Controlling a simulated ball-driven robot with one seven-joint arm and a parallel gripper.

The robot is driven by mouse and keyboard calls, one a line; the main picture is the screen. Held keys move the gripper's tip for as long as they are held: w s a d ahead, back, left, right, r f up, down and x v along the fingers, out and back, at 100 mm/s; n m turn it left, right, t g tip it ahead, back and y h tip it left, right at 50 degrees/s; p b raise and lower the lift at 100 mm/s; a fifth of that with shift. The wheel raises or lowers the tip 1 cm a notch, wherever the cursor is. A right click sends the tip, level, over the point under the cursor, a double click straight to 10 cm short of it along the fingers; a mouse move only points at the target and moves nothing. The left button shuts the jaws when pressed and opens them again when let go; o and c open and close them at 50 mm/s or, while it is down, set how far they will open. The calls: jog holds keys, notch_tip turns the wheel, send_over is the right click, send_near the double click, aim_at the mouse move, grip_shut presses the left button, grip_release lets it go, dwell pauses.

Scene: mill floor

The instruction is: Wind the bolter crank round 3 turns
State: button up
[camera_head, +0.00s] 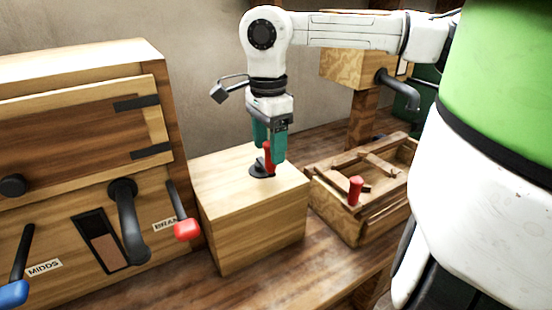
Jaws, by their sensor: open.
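A crank with a red upright grip (268,156) and a black base (258,171) is on top of a plain wooden box (250,210). My gripper (269,158) points down over this crank from above. Its teal fingers are open and stand around or beside the red grip, partly hiding it. I cannot tell whether either finger touches the grip. No label shows on this box.
A wooden cabinet (75,85) at the left has a black curved handle (128,220), a red-ended lever (186,229) and a blue-ended lever (12,292). An open wooden frame box (335,211) with a red knob (356,188) stands at the right, under a black spout (402,92).

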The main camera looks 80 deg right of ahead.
jog(key=shift+r+p, duration=2.6)
jog(key=shift+r, duration=1.8)
